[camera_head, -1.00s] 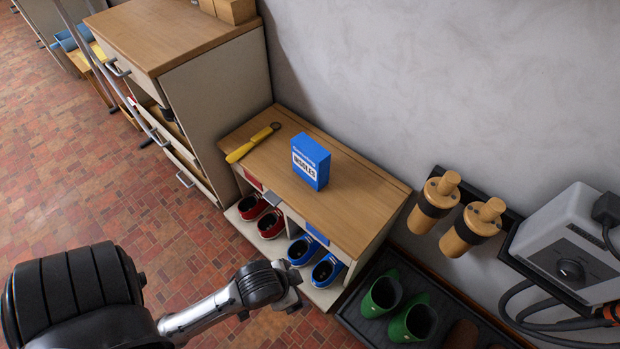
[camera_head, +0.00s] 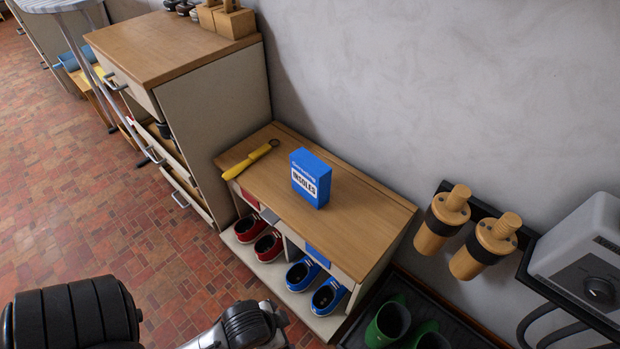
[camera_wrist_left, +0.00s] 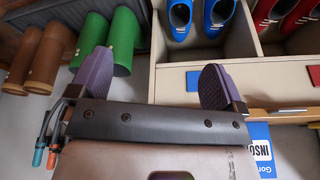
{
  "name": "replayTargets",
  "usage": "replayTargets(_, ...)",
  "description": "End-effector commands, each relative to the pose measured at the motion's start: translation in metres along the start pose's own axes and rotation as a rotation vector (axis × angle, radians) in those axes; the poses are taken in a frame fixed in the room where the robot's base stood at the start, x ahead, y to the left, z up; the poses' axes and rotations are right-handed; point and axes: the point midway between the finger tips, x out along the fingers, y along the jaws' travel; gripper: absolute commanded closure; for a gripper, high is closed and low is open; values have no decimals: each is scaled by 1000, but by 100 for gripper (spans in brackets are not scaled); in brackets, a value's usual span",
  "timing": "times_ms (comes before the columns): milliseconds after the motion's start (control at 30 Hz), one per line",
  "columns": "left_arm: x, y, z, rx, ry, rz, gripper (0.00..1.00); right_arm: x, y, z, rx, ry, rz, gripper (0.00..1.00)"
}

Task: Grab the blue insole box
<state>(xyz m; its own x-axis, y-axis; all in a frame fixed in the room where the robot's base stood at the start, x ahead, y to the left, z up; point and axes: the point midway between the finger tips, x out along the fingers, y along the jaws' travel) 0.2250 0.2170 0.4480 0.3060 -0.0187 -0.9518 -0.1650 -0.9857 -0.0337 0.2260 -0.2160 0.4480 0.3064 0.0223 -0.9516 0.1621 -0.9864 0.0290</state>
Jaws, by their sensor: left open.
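My right gripper is not in view.
A yellow-handled tool (camera_head: 248,160) lies on the bench left of the box. Red shoes (camera_head: 259,238) and blue shoes (camera_head: 315,285) sit in the cubbies below. A tall cabinet (camera_head: 210,110) stands left; wooden pegs (camera_head: 463,235) and green boots (camera_head: 390,322) are right.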

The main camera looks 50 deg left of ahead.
Motion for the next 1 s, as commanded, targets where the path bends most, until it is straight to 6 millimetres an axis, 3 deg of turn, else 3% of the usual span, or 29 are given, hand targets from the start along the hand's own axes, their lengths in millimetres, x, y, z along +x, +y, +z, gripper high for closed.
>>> replayTargets(367, 0, 0, 0, 0, 0, 0, 4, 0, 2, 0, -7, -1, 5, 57)
replayTargets(533, 0, 0, 0, 0, 0, 0, 17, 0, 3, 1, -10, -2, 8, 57)
replayTargets(767, -1, 0, -2, 1, 4, -1, 17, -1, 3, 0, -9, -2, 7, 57)
replayTargets(867, -9, -3, -20, 1, 41, -7, 17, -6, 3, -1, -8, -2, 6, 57)
replayTargets(967, -27, -11, -60, 6, 124, -24, 17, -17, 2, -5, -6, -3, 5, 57)
replayTargets(1000, -38, -16, -82, 13, 170, -38, 17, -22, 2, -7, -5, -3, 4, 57)
